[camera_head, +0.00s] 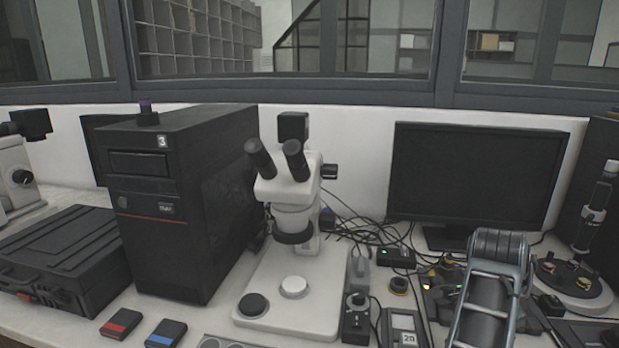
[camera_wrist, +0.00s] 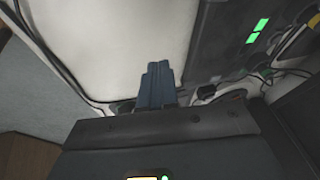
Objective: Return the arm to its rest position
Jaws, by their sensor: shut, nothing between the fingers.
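My gripper (camera_wrist: 155,85) shows in the wrist view as two blue-grey fingers side by side, pressed together with nothing between them. The fingers point up the picture, over a pale surface. The wide dark gripper body fills the lower part of that view. I cannot make out the gripper in the head view.
A white bench (camera_head: 80,197) holds a black case (camera_head: 60,255), a computer tower (camera_head: 170,210), a microscope (camera_head: 293,220) and a monitor (camera_head: 475,180). Red (camera_head: 120,323) and blue (camera_head: 166,333) boxes lie in front. Cables and small devices crowd the right. Green lights (camera_wrist: 257,30) show in the wrist view.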

